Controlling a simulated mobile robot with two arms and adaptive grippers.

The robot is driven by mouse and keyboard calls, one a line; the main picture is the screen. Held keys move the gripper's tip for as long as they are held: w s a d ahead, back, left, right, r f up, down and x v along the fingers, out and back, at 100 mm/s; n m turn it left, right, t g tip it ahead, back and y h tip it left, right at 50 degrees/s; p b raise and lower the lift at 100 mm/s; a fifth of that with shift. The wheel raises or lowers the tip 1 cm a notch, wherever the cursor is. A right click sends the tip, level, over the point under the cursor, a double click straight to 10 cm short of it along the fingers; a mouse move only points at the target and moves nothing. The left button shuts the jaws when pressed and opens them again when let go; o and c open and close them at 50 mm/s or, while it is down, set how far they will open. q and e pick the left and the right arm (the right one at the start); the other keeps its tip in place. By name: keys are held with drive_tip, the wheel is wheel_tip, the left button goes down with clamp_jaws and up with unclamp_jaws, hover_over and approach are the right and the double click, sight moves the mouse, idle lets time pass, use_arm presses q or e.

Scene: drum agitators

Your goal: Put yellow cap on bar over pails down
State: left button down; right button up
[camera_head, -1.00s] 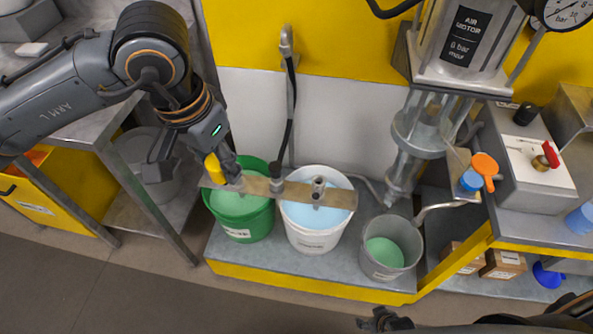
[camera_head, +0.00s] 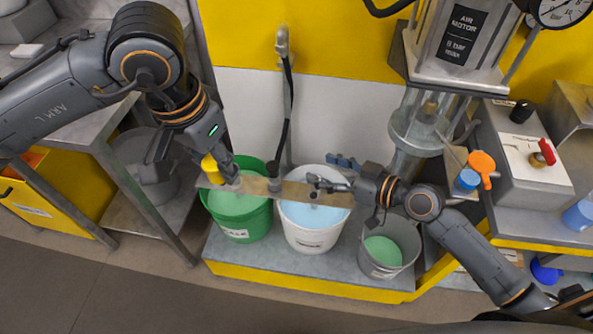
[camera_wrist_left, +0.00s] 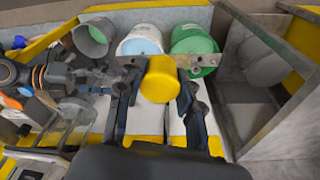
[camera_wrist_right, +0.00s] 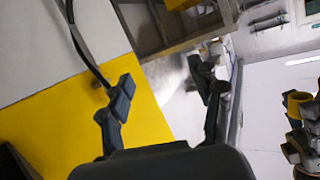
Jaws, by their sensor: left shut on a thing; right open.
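The yellow cap (camera_head: 211,167) is held in my left gripper (camera_head: 226,175), over the left part of the metal bar (camera_head: 300,193). It also shows between the left fingers in the left wrist view (camera_wrist_left: 159,80). The bar lies across a green pail (camera_head: 242,226) and a white pail (camera_head: 310,238). Whether the cap touches the bar, I cannot tell. My right gripper (camera_head: 325,184) is open over the bar's right part, above the white pail. The right wrist view shows its spread fingers (camera_wrist_right: 165,100) with nothing between them.
A grey bucket (camera_head: 388,250) with green liquid stands right of the white pail. The air motor column (camera_head: 420,120) stands behind it. A hose (camera_head: 290,110) hangs at the wall. A steel table (camera_head: 90,125) is at the left. The floor in front is clear.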

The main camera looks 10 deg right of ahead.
drive_tip(key=s+a+r+n+g+y, duration=0.25)
drive_tip(key=s+a+r, duration=0.2)
drive_tip(key=r, duration=0.45)
drive_tip(key=n+g+y, duration=0.2)
drive_tip(key=n+y, duration=0.2)
approach(209, 164)
drive_tip(key=x, duration=0.3)
drive_tip(key=f+x, duration=0.1)
drive_tip(key=x, duration=0.4)
drive_tip(key=shift+w+a+f, duration=0.15)
drive_tip(key=shift+w+a, duration=0.15)
drive_tip(key=shift+w, duration=0.1)
drive_tip(key=c, duration=1.2)
drive_tip(key=o, duration=1.2)
